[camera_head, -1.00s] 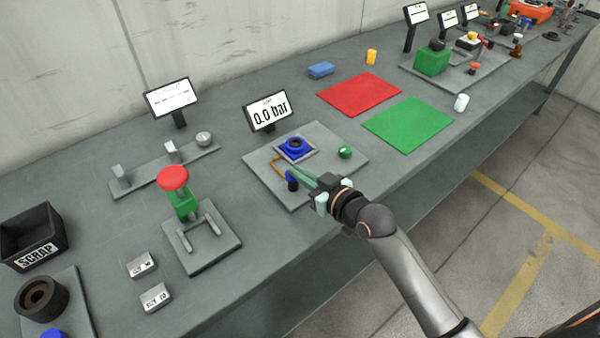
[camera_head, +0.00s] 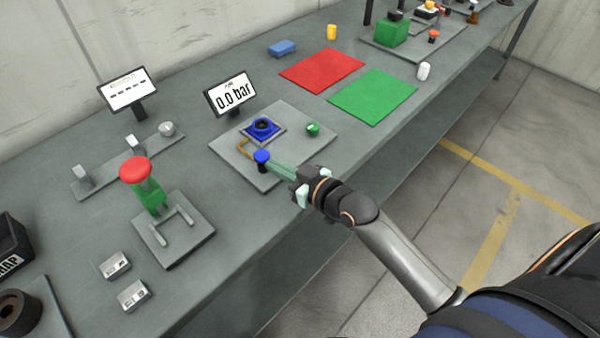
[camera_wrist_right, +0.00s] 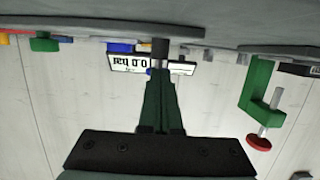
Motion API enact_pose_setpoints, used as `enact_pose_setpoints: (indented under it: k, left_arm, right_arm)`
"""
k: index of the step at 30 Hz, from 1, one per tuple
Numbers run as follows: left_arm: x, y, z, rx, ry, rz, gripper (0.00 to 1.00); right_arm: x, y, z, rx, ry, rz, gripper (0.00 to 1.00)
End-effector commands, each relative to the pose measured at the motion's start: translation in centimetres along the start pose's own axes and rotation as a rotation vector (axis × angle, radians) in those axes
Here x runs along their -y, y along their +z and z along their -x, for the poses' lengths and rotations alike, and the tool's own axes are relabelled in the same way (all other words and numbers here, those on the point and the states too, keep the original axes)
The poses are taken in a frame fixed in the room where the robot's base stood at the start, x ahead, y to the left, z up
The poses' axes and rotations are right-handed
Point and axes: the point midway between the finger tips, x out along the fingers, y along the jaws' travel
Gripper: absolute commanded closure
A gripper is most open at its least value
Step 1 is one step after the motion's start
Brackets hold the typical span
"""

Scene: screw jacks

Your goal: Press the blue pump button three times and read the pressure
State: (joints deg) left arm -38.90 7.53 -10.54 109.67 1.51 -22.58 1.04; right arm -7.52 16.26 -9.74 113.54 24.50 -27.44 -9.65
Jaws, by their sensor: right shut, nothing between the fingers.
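The blue pump button (camera_head: 261,156) stands on a short black post at the front left of a grey plate (camera_head: 290,165). My right gripper (camera_head: 271,164) is shut and empty. Its fingertips are just right of the button; I cannot tell whether they touch it. In the right wrist view the shut fingers (camera_wrist_right: 160,85) point at a dark post (camera_wrist_right: 160,48). The pressure display (camera_head: 231,95) behind the plate reads 0.0 bar. It shows upside down in the right wrist view (camera_wrist_right: 125,64). My left gripper is not in view.
A blue fitting (camera_head: 263,128) and a green knob (camera_head: 313,129) sit on the same plate. A green stand with a red knob (camera_head: 136,170) is to the left. Red (camera_head: 322,69) and green (camera_head: 373,97) mats lie to the right, largely clear.

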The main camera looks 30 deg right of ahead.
Motion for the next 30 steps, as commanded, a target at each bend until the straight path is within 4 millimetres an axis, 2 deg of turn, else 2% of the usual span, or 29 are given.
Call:
enact_pose_setpoints:
  k: [1,6,13,19,30]
  left_arm:
    - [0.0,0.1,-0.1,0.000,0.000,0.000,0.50]
    - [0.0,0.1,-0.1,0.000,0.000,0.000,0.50]
    - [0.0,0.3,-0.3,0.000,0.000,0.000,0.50]
    - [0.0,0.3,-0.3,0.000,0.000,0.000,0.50]
    - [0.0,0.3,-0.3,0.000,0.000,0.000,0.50]
  right_arm:
    - [-0.1,0.4,1.2,0.006,0.001,0.001,1.00]
    - [0.0,0.0,4.8,-0.005,0.001,0.003,1.00]
    - [0.0,-0.4,8.3,-0.016,0.003,0.003,1.00]
    - [0.0,-0.6,9.7,-0.022,0.003,0.003,1.00]
    - [0.0,-0.7,9.9,-0.024,0.003,0.002,1.00]
